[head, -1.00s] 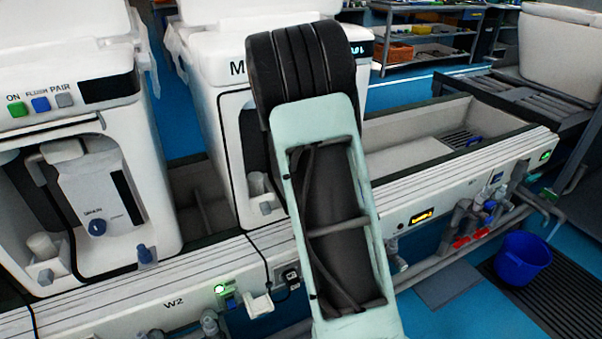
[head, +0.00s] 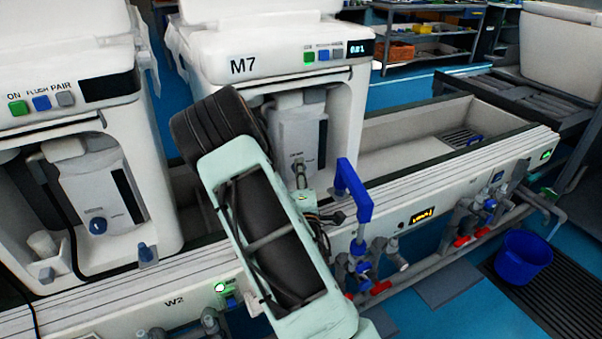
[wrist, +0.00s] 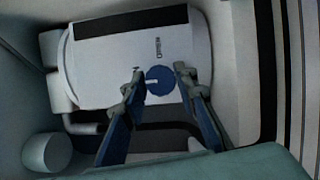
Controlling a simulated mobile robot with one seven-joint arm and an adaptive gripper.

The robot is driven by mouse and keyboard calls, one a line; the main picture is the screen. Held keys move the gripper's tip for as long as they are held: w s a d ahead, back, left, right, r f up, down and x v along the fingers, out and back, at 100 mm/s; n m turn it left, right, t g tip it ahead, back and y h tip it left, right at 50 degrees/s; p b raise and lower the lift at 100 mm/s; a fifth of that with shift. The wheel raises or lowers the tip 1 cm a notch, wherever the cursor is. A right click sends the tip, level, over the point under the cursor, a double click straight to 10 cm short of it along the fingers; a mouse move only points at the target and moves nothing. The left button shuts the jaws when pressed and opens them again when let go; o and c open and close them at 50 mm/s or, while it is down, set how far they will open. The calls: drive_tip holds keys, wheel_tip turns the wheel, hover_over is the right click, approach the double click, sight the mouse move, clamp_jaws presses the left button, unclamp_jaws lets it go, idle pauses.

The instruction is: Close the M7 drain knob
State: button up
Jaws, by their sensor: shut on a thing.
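The white M7 unit (head: 284,68) stands in the middle of the head view, with a grey-white box (head: 300,130) in its front recess. In the wrist view the box's face (wrist: 115,75) carries a round blue drain knob (wrist: 160,80) with a white pointer mark toward the left. My gripper (wrist: 162,84) has its two fingers on either side of the knob and is shut on it. In the head view my gripper (head: 299,168) reaches the lower front of the box; the knob is hidden there behind the fingertips.
A similar unit (head: 70,130) with its own blue knob (head: 98,226) stands to the left. A blue angled handle (head: 352,190) rises beside my arm at the right, above pipes with red valves (head: 378,287). A white trough (head: 430,140) lies further right.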

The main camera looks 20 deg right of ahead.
idle(0.3)
drive_tip(key=o, duration=1.2)
drive_tip(key=shift+c, duration=0.2)
drive_tip(key=v, duration=0.7)
drive_tip(key=shift+s, duration=0.2)
drive_tip(key=shift+a, duration=0.1)
